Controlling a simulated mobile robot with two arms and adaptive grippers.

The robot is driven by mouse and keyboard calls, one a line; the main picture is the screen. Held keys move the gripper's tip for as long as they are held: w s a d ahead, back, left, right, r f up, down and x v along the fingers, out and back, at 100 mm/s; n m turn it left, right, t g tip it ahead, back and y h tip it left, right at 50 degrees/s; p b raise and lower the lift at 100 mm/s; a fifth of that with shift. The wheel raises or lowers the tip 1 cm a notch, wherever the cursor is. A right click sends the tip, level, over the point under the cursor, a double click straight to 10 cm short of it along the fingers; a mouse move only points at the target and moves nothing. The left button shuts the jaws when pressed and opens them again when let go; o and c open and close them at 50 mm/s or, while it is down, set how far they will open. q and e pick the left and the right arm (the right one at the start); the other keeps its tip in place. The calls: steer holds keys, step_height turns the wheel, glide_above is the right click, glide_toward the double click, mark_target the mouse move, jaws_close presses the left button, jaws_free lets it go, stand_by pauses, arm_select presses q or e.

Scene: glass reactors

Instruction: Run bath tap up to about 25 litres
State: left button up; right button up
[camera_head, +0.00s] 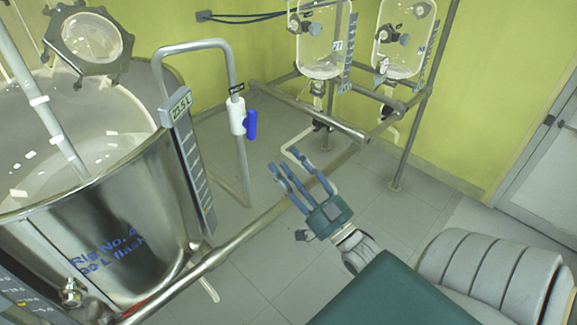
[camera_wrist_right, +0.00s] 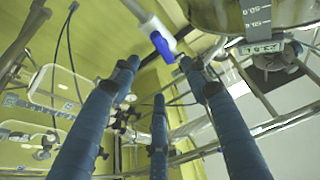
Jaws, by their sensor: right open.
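The bath tap (camera_head: 238,116) is a white valve body on the bent metal pipe beside the steel bath. Its blue handle (camera_head: 251,125) stands upright, roughly parallel to the pipe. The handle also shows in the right wrist view (camera_wrist_right: 162,47), beyond the fingertips. The steel bath (camera_head: 130,235) is at the left, with clear liquid or glass inside. My left gripper is out of view.
A metal rail (camera_head: 245,232) runs diagonally between the bath and my right gripper. Glass vessels (camera_head: 323,45) hang on a metal frame at the back. A glass port (camera_head: 92,42) is above the bath. Grey tiled floor is open at the middle right.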

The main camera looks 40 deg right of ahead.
steer(key=m+g+y+p, duration=0.1)
steer(key=m+g+p, duration=0.5)
steer(key=m, duration=2.9)
glide_toward(253, 125)
steer(key=shift+t, duration=0.8)
steer(key=w+p, duration=0.1)
steer(key=w, duration=0.2)
steer(key=w+p, duration=0.2)
steer(key=w+f+p, duration=0.1)
steer(key=w, duration=0.2)
steer(key=shift+w+a, duration=0.25)
steer(key=shift+w, duration=0.1)
steer(key=shift+w+f+p, duration=0.15)
steer(key=shift+w+p, duration=0.15)
steer(key=shift+w, duration=0.15)
